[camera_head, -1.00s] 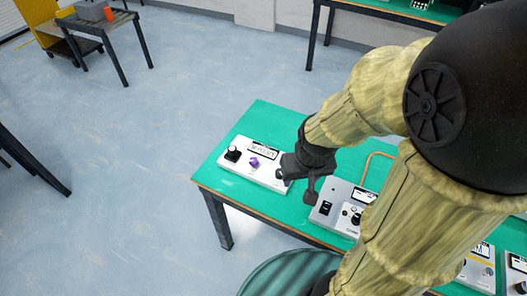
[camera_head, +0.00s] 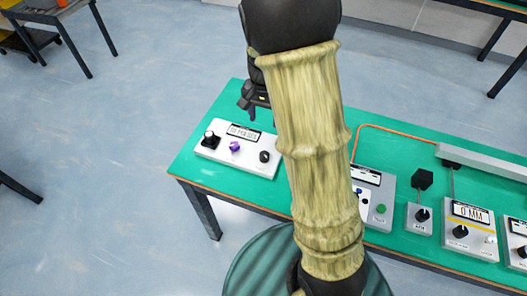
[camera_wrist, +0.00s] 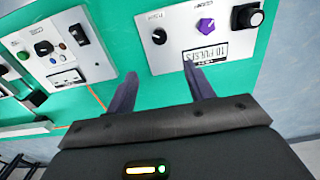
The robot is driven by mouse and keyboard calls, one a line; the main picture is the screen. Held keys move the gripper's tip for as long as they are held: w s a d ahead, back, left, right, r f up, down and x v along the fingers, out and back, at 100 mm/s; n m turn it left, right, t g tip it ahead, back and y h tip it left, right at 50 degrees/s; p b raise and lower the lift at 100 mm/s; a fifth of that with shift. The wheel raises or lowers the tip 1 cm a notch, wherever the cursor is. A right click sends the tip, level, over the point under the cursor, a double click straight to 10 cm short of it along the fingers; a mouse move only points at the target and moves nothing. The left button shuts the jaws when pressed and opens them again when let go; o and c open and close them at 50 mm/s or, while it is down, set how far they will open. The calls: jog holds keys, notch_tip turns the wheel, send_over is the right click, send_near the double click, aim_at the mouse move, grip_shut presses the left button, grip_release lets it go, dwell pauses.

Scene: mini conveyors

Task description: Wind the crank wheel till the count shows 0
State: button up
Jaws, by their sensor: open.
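A white control box (camera_head: 218,153) stands on the left end of the green table. It carries a display (camera_head: 243,132) that seems to read 10 PULSES, upside down in the wrist view (camera_wrist: 205,53). Along it are a black round part on a square base (camera_head: 210,140), perhaps the crank wheel, a purple faceted knob (camera_head: 235,146) and a small black knob (camera_head: 264,156). The round part also shows in the wrist view (camera_wrist: 248,16). My gripper (camera_wrist: 160,71) is open and empty, its fingers near the box's display edge. In the head view my gripper (camera_head: 252,112) hangs above the box's back edge.
On the green table (camera_head: 330,268) a second box (camera_head: 379,199) with a green button, a small box (camera_head: 419,219) and a box reading 0 MM (camera_head: 485,240) stand to the right. An orange cable (camera_head: 395,130) runs behind them to a pale rail (camera_head: 490,162).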

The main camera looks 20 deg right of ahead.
aim_at(264, 154)
notch_tip(264, 154, down, 18)
jog(key=shift+w+r+b, duration=0.1)
jog(key=shift+r+b, duration=0.15)
jog(key=shift+b, duration=0.35)
jog(key=shift+c, duration=0.6)
jog(key=shift+d, duration=0.1)
jog(key=c, duration=0.9)
jog(key=shift+o, duration=0.2)
jog(key=shift+n, duration=0.4)
jog(key=n, duration=0.2)
jog(key=shift+n, duration=0.3)
jog(key=shift+r+n, duration=0.1)
jog(key=shift+n, duration=1.7)
